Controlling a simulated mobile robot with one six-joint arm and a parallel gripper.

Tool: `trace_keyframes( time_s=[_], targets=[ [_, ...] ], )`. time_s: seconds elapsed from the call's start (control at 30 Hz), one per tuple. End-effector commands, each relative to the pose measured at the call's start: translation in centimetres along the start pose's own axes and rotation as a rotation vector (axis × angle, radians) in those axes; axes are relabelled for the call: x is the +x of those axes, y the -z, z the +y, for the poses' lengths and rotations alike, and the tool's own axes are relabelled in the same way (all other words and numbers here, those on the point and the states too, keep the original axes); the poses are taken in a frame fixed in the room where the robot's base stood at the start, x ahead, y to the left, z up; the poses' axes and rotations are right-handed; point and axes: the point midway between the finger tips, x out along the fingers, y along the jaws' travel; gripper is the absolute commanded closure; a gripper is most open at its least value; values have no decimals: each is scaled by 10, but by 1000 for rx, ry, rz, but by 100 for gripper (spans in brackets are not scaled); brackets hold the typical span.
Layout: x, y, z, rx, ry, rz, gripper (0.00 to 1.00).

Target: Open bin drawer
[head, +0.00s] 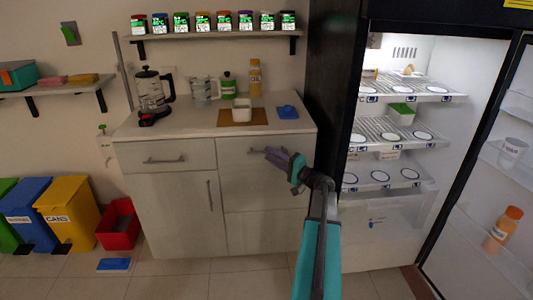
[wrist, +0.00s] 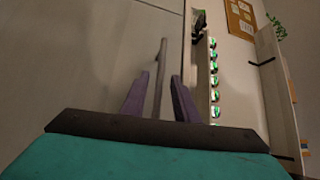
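The grey cabinet's upper right drawer (head: 235,158) is closed, its front flush with the rest of the cabinet. Its bar handle (head: 256,150) is partly hidden by my gripper (head: 270,154), which is at the handle's right part. In the wrist view the handle (wrist: 160,75) runs between the two purple fingers of my gripper (wrist: 159,82). The fingers are apart, with a gap on each side of the bar. Which front is the bin drawer cannot be told; a plain lower front (head: 255,230) lies below.
An upper left drawer (head: 165,156) and a cupboard door (head: 178,210) are closed. A black fridge (head: 330,110) stands close on the right, door open. A red bin (head: 118,222) is on the floor at left. Floor before the cabinet is mostly clear.

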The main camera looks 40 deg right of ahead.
Motion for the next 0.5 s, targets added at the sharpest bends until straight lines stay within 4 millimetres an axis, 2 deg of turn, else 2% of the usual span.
trace_keyframes(
  time_s=[0.03,0.2,0.5],
  targets=[
    [8,0,0,0,1,-2,73],
    [23,0,0,0,0,-1,73],
    [30,0,0,0,0,0,73]
  ],
)
